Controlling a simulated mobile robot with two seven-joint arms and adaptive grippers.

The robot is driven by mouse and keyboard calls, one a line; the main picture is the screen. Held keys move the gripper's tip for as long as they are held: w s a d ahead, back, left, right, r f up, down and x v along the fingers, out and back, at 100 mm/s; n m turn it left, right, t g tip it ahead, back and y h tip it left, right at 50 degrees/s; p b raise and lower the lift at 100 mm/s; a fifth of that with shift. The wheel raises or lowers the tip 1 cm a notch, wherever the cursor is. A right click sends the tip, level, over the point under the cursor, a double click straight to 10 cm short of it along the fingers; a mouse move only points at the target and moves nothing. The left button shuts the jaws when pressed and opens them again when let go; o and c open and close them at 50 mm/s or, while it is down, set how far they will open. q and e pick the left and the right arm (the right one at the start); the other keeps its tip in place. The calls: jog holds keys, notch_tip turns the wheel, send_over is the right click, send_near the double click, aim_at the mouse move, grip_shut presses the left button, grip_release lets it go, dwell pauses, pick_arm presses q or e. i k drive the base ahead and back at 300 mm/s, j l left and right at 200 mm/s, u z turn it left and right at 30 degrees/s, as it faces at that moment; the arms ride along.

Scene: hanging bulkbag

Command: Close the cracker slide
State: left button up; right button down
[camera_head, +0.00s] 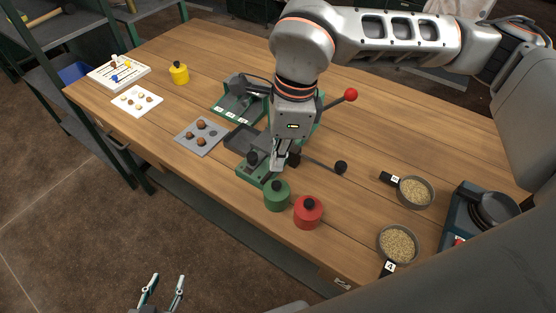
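The cracker has a green base (249,176) near the table's front edge. A dark tray (242,138), a lever with a red ball (351,95) and a rod with a black ball (341,167) show around it. I cannot tell which part is the slide; my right arm covers much of the cracker. My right gripper (277,166) points down over the green base, beside black knobs. Its fingers look close together; I cannot tell whether they hold anything. My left gripper (163,291) is open and empty, low in front of the table.
A green pot (277,196) and a red pot (308,212) stand close to the cracker. A grey mat (187,135) with brown nuts lies to its left. Bowls of grain (415,191) (397,244) and a scale (458,213) are at right. A yellow pot (179,73) stands farther back.

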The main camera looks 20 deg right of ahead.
aim_at(263, 141)
jog(key=k, duration=1)
